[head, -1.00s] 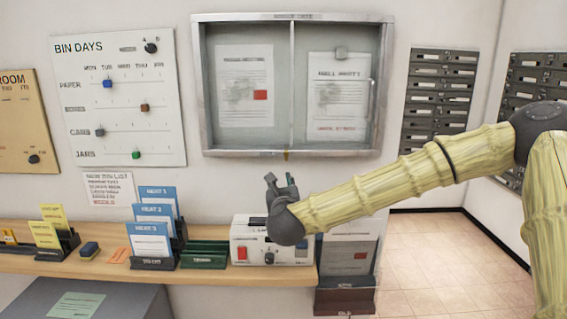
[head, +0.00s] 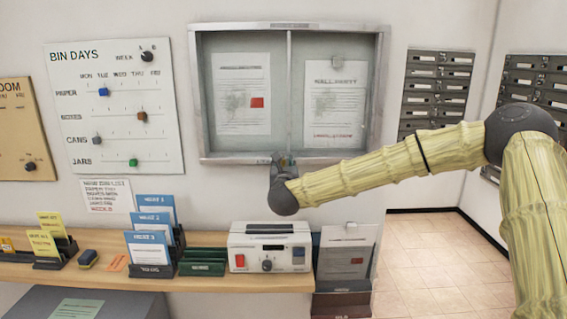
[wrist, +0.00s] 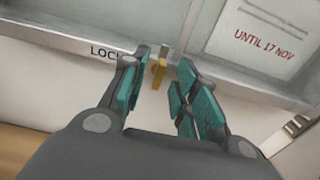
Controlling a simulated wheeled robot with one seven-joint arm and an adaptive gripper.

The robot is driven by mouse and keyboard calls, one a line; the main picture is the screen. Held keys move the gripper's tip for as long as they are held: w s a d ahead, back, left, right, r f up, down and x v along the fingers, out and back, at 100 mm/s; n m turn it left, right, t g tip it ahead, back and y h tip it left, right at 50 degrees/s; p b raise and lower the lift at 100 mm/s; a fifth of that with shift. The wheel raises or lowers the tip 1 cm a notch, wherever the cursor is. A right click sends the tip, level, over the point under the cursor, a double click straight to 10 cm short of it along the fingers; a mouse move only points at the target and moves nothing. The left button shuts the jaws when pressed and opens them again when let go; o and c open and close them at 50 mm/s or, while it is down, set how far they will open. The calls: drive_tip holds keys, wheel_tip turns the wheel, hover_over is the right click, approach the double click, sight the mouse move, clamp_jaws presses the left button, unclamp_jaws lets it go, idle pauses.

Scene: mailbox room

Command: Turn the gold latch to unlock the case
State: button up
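The gold latch (wrist: 158,72) sits on the bottom frame of the case, beside lettering that begins "LOC". In the wrist view it shows between my gripper's two open fingers (wrist: 162,82), a little beyond their tips, closer to the left finger. I cannot tell whether a finger touches it. The glass-fronted case (head: 290,26) hangs on the wall with two panes and notices inside. In the head view my gripper (head: 282,160) is at the middle of the case's lower edge and hides the latch.
Below, a wooden shelf (head: 100,282) carries a white device (head: 270,247), blue leaflets (head: 153,228) and green trays (head: 203,262). The bin days board (head: 113,105) hangs to the left. Grey mailboxes (head: 437,90) are at the right. The wall under the case is clear.

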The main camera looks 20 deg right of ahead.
drive_tip(key=shift+w, duration=0.3)
clamp_jaws()
